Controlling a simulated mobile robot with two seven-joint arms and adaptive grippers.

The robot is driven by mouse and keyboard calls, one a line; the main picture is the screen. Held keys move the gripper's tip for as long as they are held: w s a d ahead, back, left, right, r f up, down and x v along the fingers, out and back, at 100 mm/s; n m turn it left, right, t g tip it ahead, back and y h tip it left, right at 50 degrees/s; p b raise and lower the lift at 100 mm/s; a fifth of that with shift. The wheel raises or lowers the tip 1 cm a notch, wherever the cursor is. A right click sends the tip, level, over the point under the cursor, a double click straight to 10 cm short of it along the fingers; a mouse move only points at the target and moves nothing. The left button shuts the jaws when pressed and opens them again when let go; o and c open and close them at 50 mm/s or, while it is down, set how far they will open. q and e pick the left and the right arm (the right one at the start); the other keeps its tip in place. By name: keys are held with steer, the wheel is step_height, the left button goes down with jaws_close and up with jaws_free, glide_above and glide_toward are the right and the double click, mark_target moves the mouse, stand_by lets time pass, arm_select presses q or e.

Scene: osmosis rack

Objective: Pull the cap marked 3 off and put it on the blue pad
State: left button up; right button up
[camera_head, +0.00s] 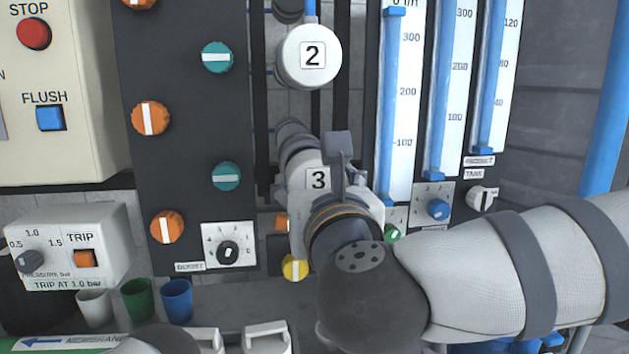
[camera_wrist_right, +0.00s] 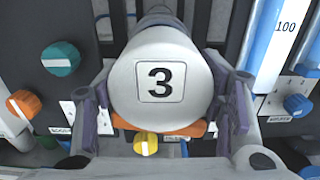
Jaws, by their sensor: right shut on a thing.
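The white round cap marked 3 (camera_head: 316,179) is at the front of a grey cylinder (camera_head: 294,142), below the cap marked 2 (camera_head: 311,56). My right gripper (camera_head: 326,194) is shut on cap 3, partly covering it. In the right wrist view, cap 3 (camera_wrist_right: 160,84) faces the camera, with a finger of the gripper (camera_wrist_right: 160,112) on each side. I cannot tell whether there is a gap between cap and cylinder. I cannot make out the blue pad. My left gripper's jaws are not seen.
A dark panel (camera_head: 185,90) with orange and teal knobs is left of the caps. Flow tubes (camera_head: 452,90) stand close on the right. Below are a yellow knob (camera_head: 295,268) and small cups, including a blue one (camera_head: 177,300). A green pipe (camera_head: 60,342) runs at bottom left.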

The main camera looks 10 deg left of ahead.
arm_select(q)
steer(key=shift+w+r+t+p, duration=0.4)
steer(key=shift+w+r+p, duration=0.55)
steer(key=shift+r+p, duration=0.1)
arm_select(e)
steer(key=v, duration=0.7)
